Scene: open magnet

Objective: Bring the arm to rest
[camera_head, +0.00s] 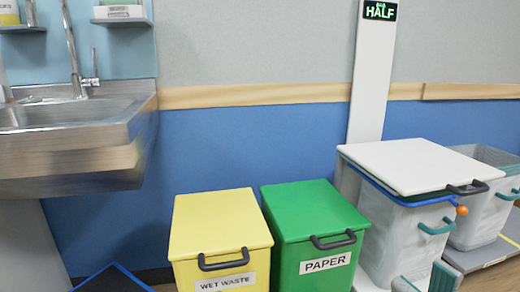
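Neither of my grippers can be made out in the head view, and no arm of mine is clearly seen. The view holds a row of lidded bins in front of a blue and grey wall. The yellow bin (221,225) is labelled WET WASTE and the green bin (312,212) is labelled PAPER. Both lids are down, with dark handles at the front.
A metal sink (70,140) with a tap juts out at left. At right stands a clear bin (400,240) under a white lid (415,165), beside an open clear bin (485,215). A white post (372,80) bears a sign (380,11) reading HALF.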

